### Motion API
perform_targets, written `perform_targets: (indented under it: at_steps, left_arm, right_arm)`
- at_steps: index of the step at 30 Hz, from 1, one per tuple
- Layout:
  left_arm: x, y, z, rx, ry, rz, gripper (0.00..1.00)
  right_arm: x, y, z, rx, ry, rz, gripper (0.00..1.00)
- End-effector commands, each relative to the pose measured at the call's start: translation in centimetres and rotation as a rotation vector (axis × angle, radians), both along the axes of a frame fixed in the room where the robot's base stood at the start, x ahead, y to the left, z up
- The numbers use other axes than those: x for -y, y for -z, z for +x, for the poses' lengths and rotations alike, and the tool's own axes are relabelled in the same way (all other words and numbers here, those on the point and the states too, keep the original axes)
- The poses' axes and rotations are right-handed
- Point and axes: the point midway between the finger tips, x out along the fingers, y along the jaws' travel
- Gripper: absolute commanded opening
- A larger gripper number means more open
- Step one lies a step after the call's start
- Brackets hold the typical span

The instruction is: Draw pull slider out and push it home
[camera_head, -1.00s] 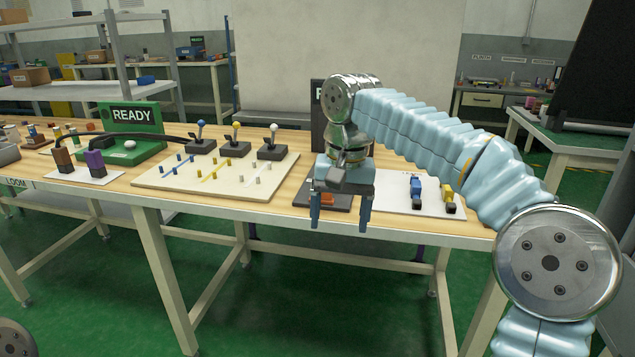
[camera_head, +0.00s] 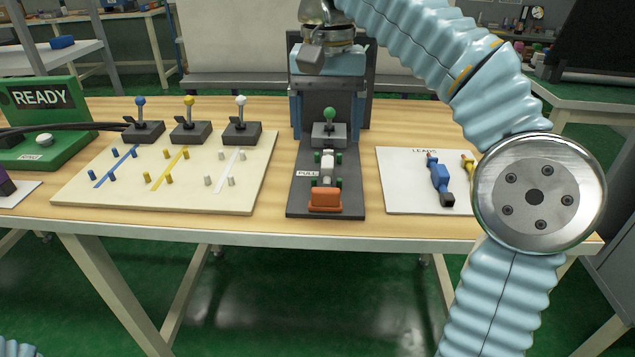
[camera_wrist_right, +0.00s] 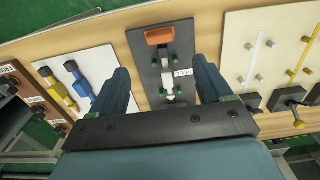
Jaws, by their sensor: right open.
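The pull slider is on a dark upright-backed board (camera_head: 298,205) on the table. Its orange handle (camera_head: 325,199) is at the near end, beside a "PULL" label (camera_head: 307,173). Behind it are a whitish rod part (camera_head: 328,161) between small green posts and a grey block with a green knob (camera_head: 330,114). My right gripper (camera_head: 328,125) is open and empty over the board's back part, its fingers on either side of the knob and apart from the handle. In the right wrist view the orange handle (camera_wrist_right: 159,36) shows beyond and between the open fingertips (camera_wrist_right: 163,67). My left gripper is not in view.
On the right, a white "LEADS" sheet (camera_head: 408,190) holds a blue (camera_head: 439,178) and a yellow plug. A green "READY" box (camera_head: 45,120) stands far left.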

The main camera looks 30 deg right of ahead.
Motion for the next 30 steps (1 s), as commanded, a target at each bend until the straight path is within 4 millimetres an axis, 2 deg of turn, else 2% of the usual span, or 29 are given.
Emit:
perform_targets:
  at_steps: [1, 3, 9, 15, 21, 30]
  left_arm:
    - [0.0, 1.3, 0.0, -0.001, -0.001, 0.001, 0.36]
    - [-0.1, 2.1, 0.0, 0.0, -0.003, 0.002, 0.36]
    - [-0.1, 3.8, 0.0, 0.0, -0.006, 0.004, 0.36]
    - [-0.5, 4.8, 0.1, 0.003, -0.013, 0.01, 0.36]
    - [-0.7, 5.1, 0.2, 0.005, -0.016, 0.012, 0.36]
    - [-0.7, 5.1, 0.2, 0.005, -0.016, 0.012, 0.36]
  right_arm:
    - [0.0, 1.5, 0.0, -0.002, 0.001, -0.001, 0.79]
    - [0.0, 3.0, 0.0, -0.002, 0.001, -0.001, 0.79]
    - [0.1, 7.6, -0.1, -0.003, 0.002, -0.002, 0.79]
    - [0.0, 11.1, -0.1, -0.002, 0.001, 0.0, 0.79]
    - [0.0, 12.6, 0.0, -0.001, 0.0, 0.001, 0.79]
    - [0.0, 12.7, 0.0, 0.001, 0.0, 0.001, 0.77]
